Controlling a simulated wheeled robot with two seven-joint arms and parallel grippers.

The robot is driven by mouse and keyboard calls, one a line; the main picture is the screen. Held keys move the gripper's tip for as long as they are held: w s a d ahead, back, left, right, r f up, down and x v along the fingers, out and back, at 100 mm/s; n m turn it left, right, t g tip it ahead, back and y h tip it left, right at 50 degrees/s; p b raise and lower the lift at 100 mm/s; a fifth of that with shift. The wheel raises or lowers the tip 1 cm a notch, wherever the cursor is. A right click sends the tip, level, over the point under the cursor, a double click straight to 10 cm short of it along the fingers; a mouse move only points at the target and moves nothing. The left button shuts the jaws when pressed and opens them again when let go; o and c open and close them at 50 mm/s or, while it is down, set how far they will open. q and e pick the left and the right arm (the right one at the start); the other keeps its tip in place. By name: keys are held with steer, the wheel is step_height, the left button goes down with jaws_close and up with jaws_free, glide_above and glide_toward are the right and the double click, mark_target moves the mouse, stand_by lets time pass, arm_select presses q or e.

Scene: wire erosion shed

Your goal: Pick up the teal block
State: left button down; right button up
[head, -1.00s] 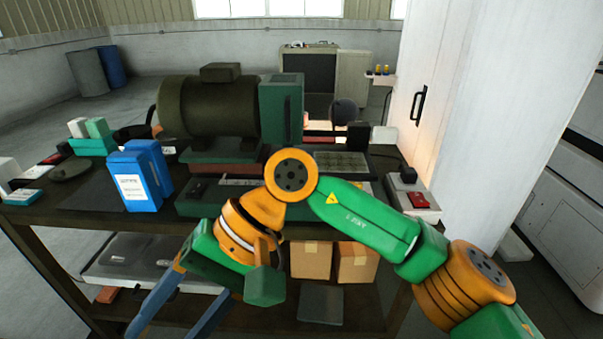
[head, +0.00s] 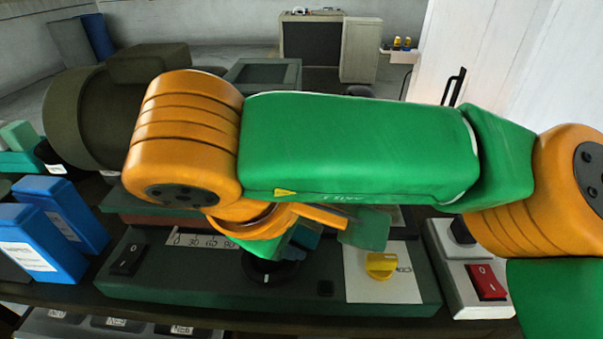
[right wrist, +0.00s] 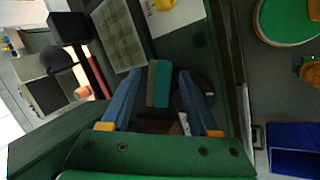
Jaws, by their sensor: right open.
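In the right wrist view a small teal block (right wrist: 163,84), with a brownish side next to its teal face, lies between the fingers of my right gripper (right wrist: 159,78). The two blue fingers are spread apart, one on each side of it, with a gap to each, so the gripper is open and empty. In the head view my right wrist and arm cover that spot. Only a bit of the right gripper (head: 305,237) shows under the orange wrist, above the green control panel. I cannot make out the block there. My left gripper is out of view.
The dark green panel (head: 200,290) has a black knob (head: 268,275) and a yellow knob (head: 382,265). Blue boxes (head: 35,245) stand at left, a big motor (head: 85,120) behind. A switch box with a red switch (head: 487,282) is at right.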

mark_target(318, 237)
steer(key=shift+w+d+f, duration=0.1)
steer(key=shift+w, duration=0.5)
steer(key=f, duration=0.1)
steer(key=d+f, duration=0.1)
steer(key=f, duration=0.1)
steer(key=w+f, duration=0.1)
steer(key=f, duration=0.1)
steer(key=shift+d+p, duration=0.4)
steer(key=shift+w+f, duration=0.25)
steer(key=shift+w, duration=0.15)
steer(key=shift+s+r, duration=0.1)
steer(key=shift+s, duration=0.1)
steer(key=c, duration=0.8)
steer(key=shift+w, duration=0.1)
jaws_close()
